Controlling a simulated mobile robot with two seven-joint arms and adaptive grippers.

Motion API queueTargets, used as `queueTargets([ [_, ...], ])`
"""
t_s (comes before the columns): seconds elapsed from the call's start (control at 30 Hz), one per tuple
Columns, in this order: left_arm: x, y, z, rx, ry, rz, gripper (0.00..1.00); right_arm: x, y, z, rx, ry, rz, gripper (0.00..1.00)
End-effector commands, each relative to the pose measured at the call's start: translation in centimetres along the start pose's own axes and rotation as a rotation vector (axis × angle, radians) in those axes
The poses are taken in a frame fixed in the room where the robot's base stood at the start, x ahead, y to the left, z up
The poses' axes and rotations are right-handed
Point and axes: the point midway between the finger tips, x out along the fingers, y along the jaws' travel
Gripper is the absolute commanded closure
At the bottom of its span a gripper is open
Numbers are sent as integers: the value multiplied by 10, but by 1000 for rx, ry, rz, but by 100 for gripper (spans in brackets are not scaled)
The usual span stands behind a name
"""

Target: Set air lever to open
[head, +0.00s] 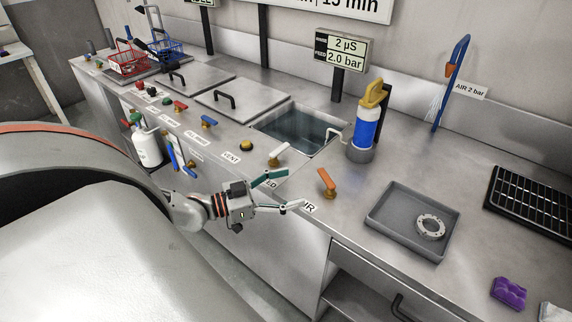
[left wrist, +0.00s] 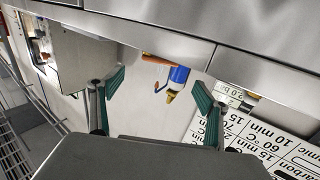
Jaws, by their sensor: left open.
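The air lever (head: 326,180) is an orange handle on a brass base on the steel counter. It leans up and toward the upper left in the head view. The AIR label (head: 309,207) lies in front of it, partly covered by a finger. My left gripper (head: 291,188) is open and empty, its fingers spread just left of the lever and apart from it. In the left wrist view, the open fingers of my left gripper (left wrist: 158,96) frame an orange bar that looks like the lever (left wrist: 155,60). My right gripper is not in view.
A white-handled lever (head: 279,153) stands just beyond the left gripper's far finger. A blue bottle with a yellow top (head: 367,125) stands behind the lever, beside a sink (head: 297,130). A grey tray (head: 390,225) with a metal ring (head: 431,228) lies to the right.

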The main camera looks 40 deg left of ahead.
Motion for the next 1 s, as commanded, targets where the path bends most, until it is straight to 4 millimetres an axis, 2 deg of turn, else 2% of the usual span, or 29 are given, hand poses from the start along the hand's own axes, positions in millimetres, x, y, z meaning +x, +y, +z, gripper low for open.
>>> queueTargets([
  [0.4,-7,0,0,0,0,1,24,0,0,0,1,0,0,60],
  [0.43,-7,0,0,0,0,1,27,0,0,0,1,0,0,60],
  [0.47,-7,0,0,0,0,1,35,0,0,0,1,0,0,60],
  [0.57,-16,-3,3,1,-5,-1,61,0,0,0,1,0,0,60],
  [0.7,-44,-12,7,4,-10,-3,97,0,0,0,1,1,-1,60],
  [0.73,-49,-14,6,4,-9,-3,100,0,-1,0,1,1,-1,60],
  [0.87,-65,-18,5,1,-3,1,100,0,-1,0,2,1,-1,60],
  [1.0,-64,-20,4,0,3,3,100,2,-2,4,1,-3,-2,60],
])
